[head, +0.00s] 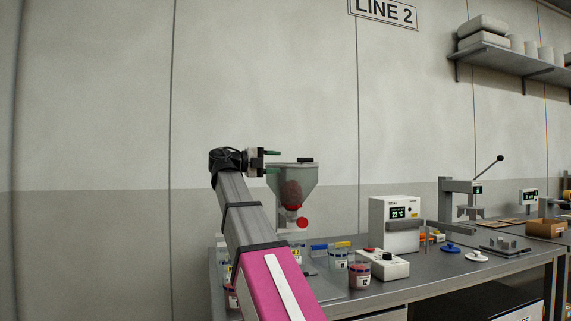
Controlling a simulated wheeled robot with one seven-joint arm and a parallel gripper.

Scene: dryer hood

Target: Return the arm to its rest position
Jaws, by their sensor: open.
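My gripper (272,162) is at the far end of my raised arm, left of the middle in the head view. Its two green-tipped fingers are apart, with nothing seen between them. It is in front of or beside the upper left of a grey hopper (308,176); I cannot tell whether they touch. The hopper has a dark lid knob, a reddish-brown window and a red knob below. My arm hides the left part of the bench.
A grey bench (420,275) runs to the right. It carries several jars, one of them a reddish jar (359,276), a white sealing machine (393,224), a small control box (384,264), a lever press (462,198) and a cardboard box (546,228). A shelf (520,64) hangs upper right. The wall space above my gripper is clear.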

